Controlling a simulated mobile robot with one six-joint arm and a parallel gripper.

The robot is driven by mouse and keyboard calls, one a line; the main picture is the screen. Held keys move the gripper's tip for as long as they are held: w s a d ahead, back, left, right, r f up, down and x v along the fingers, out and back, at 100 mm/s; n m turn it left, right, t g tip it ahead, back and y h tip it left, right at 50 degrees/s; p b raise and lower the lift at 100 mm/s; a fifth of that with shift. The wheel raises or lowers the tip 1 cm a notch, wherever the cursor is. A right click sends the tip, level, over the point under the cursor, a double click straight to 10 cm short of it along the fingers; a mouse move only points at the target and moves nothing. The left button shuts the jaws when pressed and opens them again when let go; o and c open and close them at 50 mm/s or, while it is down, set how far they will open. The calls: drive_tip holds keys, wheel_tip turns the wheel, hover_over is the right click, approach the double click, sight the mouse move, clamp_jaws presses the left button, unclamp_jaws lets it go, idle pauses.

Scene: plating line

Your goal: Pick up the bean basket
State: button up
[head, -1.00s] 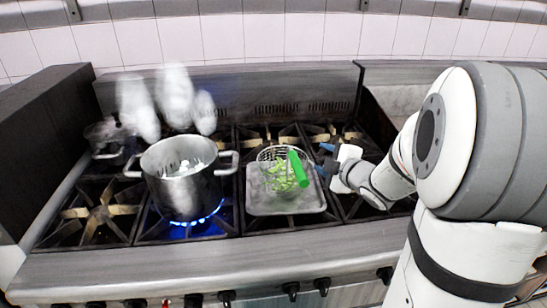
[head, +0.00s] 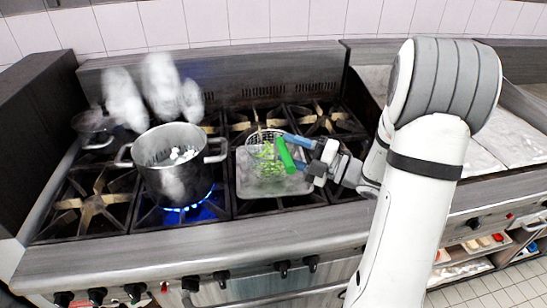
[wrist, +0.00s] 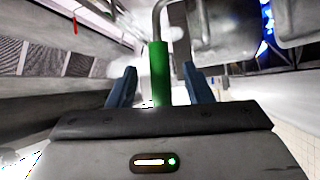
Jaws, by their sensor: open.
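The bean basket (head: 262,148) is a wire basket of green beans on a metal tray (head: 253,187) on the stove. Its green handle (head: 285,155) slants up toward my gripper. My gripper (head: 300,155) has blue fingers and is at the right of the basket, close to the handle. Part of the basket is hidden behind the handle and fingers.
A steaming pot (head: 173,179) stands left of the tray over a lit blue flame (head: 190,206). A smaller pan (head: 94,128) sits at the back left. The burner grates (head: 317,118) behind and right of the tray are empty.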

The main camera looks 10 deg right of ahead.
drive_tip(key=shift+x, duration=1.45)
drive_tip(key=shift+c, duration=0.4)
clamp_jaws()
